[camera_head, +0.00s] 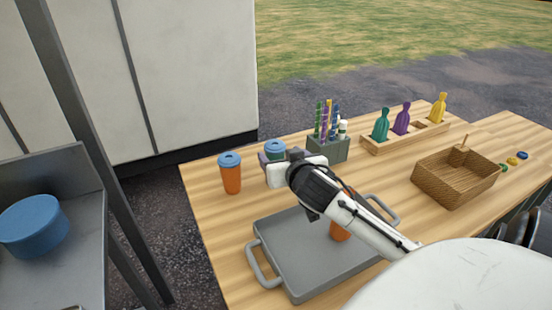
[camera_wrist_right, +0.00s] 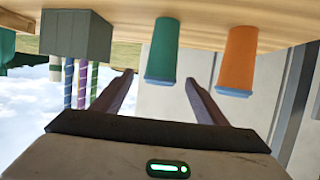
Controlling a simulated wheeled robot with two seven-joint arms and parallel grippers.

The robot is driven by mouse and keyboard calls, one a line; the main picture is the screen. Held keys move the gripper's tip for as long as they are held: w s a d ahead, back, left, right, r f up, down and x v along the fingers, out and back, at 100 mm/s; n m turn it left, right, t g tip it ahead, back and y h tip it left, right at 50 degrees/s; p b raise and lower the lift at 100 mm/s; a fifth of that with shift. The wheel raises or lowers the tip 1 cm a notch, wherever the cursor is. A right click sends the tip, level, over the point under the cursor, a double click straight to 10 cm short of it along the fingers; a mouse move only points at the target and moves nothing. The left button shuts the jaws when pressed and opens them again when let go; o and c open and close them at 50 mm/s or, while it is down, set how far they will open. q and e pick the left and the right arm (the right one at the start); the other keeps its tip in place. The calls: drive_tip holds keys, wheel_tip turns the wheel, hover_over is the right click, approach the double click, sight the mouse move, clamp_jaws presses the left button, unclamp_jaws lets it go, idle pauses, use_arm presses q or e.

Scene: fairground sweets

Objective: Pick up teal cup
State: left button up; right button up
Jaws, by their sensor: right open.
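The teal cup (camera_head: 275,147) with a blue lid stands on the wooden table, its lower part hidden behind my right gripper (camera_head: 280,158). In the right wrist view, which is upside down, the teal cup (camera_wrist_right: 163,48) shows between the fingertips of the open right gripper (camera_wrist_right: 160,77), with gaps on both sides. I cannot tell whether the tips reach past its side. My left gripper is not in view.
An orange cup (camera_head: 231,175) with a blue lid stands left of the teal cup. A grey holder (camera_head: 328,150) with striped straws stands right. A grey tray (camera_head: 285,262) lies under my arm, with an orange object (camera_head: 340,232) partly hidden. A wicker basket (camera_head: 455,190) is further right.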

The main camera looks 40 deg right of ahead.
sight(278, 151)
drive_tip(key=x, duration=0.3)
drive_tip(key=p+x, duration=0.1)
drive_tip(key=x, duration=0.1)
drive_tip(key=shift+w+r, duration=0.15)
drive_tip(key=shift+r, duration=0.2)
drive_tip(key=shift+w+d+f, duration=0.1)
drive_tip(key=shift+w+f, duration=0.05)
drive_tip(key=shift+w, duration=0.1)
drive_tip(key=c, duration=1.1)
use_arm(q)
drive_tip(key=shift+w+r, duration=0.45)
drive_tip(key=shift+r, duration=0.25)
use_arm(e)
drive_tip(key=shift+c, duration=0.7)
